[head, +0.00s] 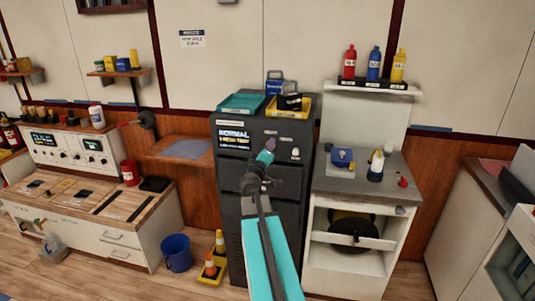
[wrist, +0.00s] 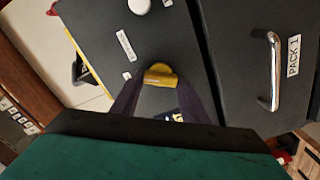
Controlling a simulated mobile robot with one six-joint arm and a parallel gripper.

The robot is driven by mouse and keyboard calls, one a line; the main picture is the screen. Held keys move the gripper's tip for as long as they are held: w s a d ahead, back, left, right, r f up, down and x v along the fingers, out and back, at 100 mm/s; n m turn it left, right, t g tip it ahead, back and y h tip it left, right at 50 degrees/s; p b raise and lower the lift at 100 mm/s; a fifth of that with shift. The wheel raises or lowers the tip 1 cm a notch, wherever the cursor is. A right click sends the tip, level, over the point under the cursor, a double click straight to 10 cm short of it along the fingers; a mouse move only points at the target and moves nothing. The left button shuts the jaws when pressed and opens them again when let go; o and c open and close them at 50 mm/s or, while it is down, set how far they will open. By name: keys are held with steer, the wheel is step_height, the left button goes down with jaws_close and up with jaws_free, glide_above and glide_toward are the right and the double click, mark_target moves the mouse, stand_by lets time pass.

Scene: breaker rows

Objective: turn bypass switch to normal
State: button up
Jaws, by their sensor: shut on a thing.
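The bypass switch seems to be the yellow knob (wrist: 160,75) on the dark cabinet's panel in the wrist view. My gripper (wrist: 158,88) is shut on it, with one dark finger on either side. The knob's labels are too small to read. In the head view my gripper (head: 268,149) reaches the upper front of the dark cabinet (head: 232,190) and hides the knob. A lit display (head: 234,137) on the cabinet reads NORMAL in its top line, with a yellow line below that I cannot read clearly.
A white round knob (wrist: 140,5) sits near the yellow one. A chrome handle (wrist: 274,70) marked PACK 1 stands on the adjoining panel. Teal (head: 241,104) and yellow (head: 290,112) trays lie on the cabinet. Cones (head: 211,266) stand on the floor left of it.

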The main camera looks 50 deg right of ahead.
steer(key=shift+f+n+b, duration=0.2)
steer(key=shift+n+b, duration=0.8)
steer(key=shift+n, duration=2)
steer(key=o, duration=1.1)
steer(key=shift+c, duration=0.2)
steer(key=shift+a, duration=0.1)
steer(key=b+v, duration=0.2)
steer(key=v, duration=0.3)
steer(key=shift+s+a+b, duration=0.15)
steer(key=shift+a+b, duration=0.1)
steer(key=shift+b, duration=0.15)
steer(key=b, duration=0.3)
steer(key=shift+s+a, duration=0.2)
steer(key=b+v, duration=0.2)
steer(key=b, duration=0.5)
steer(key=shift+f, duration=0.1)
